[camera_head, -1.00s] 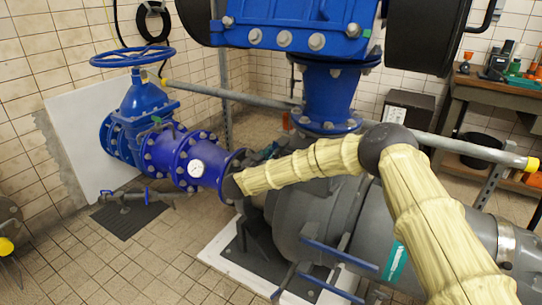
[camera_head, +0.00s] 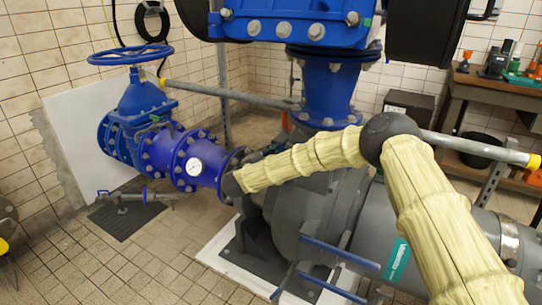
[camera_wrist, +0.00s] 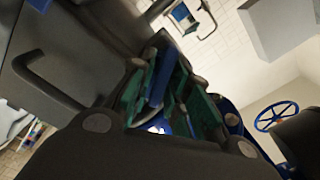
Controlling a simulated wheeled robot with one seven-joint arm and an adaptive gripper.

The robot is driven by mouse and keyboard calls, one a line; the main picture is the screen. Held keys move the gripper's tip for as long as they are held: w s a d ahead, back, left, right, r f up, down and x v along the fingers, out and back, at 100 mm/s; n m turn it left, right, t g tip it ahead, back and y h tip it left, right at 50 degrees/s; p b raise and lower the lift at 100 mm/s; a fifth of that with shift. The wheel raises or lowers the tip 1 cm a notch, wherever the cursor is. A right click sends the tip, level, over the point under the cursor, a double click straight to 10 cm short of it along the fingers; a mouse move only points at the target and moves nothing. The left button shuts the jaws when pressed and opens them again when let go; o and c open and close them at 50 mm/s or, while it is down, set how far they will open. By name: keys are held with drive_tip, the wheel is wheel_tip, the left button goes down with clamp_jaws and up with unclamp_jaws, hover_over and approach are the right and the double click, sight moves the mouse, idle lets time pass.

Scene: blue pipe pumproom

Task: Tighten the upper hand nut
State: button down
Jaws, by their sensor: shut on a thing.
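In the wrist view, my gripper (camera_wrist: 172,95) has green-padded fingers shut around a narrow blue part (camera_wrist: 158,85). This part may be the upper hand nut; it is mostly hidden between the pads, so I cannot tell its shape or how far it is turned. In the head view, my sleeved arm reaches left across the grey pump (camera_head: 285,215) to a dark wrist beside the blue pipe flange (camera_head: 232,165). My fingers and the nut cannot be made out there.
A blue gate valve with a handwheel (camera_head: 130,55) stands at left; a gauge (camera_head: 194,167) sits on its pipe. A blue vertical pipe (camera_head: 325,88) rises behind my arm. Blue bars (camera_head: 340,253) stick out below it. A grey rail (camera_head: 235,96) crosses behind.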

drive_tip(key=m+b, duration=0.1)
drive_tip(key=m, duration=0.1)
drive_tip(key=m+b, duration=0.1)
drive_tip(key=m, duration=0.3)
drive_tip(key=shift+d+f+b, duration=0.1)
drive_tip(key=shift+f+b, duration=0.15)
drive_tip(key=shift+b, duration=0.15)
idle(0.3)
drive_tip(key=c, duration=1.5)
unclamp_jaws()
drive_tip(key=v, duration=1.2)
